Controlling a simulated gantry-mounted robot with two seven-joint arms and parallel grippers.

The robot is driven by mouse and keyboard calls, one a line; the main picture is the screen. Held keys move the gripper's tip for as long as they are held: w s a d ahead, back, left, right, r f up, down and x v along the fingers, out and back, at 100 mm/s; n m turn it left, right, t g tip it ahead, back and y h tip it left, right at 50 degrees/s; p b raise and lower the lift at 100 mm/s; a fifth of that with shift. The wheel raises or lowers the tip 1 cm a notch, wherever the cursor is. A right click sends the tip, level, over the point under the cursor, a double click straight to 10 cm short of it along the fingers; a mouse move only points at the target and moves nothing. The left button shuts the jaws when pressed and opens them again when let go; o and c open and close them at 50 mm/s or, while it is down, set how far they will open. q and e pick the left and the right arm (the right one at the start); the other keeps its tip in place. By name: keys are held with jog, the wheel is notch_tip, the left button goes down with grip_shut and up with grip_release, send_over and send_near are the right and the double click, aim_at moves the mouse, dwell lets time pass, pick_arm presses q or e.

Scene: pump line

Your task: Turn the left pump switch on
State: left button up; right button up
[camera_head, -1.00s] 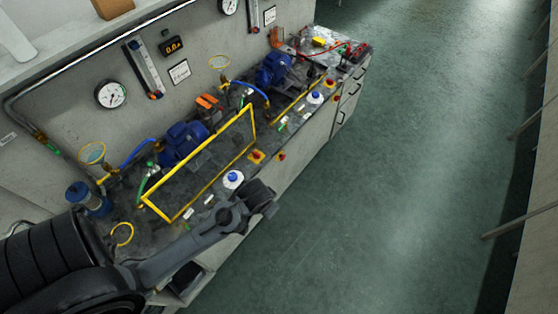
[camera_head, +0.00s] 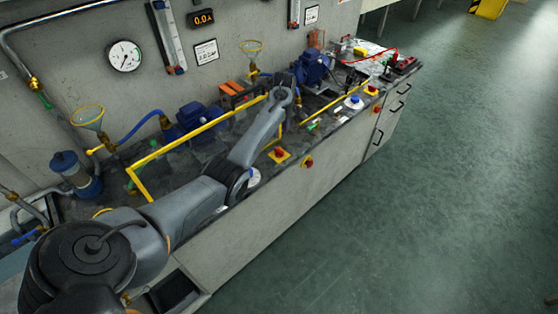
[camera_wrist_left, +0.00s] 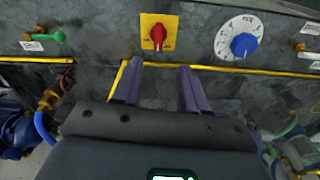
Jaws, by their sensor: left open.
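The left pump switch is a red knob on a yellow plate (camera_head: 279,153) on the bench top near its front edge. It also shows in the left wrist view (camera_wrist_left: 158,32), just beyond my fingertips, with its pointer roughly vertical in that picture. My left gripper (camera_head: 284,92) is over the bench behind the switch. In the head view its fingers are hard to make out. In the left wrist view the gripper (camera_wrist_left: 160,68) has its two fingers spread, with nothing gripped between them. The right gripper is not in view.
A dial with a blue knob (camera_wrist_left: 243,44) is beside the switch; my arm mostly covers it in the head view. A yellow rail (camera_head: 205,131) stands close by. Another red knob (camera_head: 308,162) is on the bench front. The floor (camera_head: 400,220) is clear.

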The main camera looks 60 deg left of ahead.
aim_at(279, 150)
pick_arm(q)
jog(key=shift+n+h, duration=0.4)
jog(key=shift+n, duration=0.3)
jog(key=f+b, duration=0.1)
jog(key=f, duration=0.2)
jog(key=f+b, duration=0.1)
jog(key=f, duration=0.3)
jog(key=a+f+b, duration=0.1)
jog(key=f+b, duration=0.1)
jog(key=f, duration=0.2)
jog(key=shift+f, duration=0.25)
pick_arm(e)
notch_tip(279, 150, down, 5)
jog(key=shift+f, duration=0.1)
pick_arm(q)
jog(key=shift+w, duration=0.1)
grip_shut()
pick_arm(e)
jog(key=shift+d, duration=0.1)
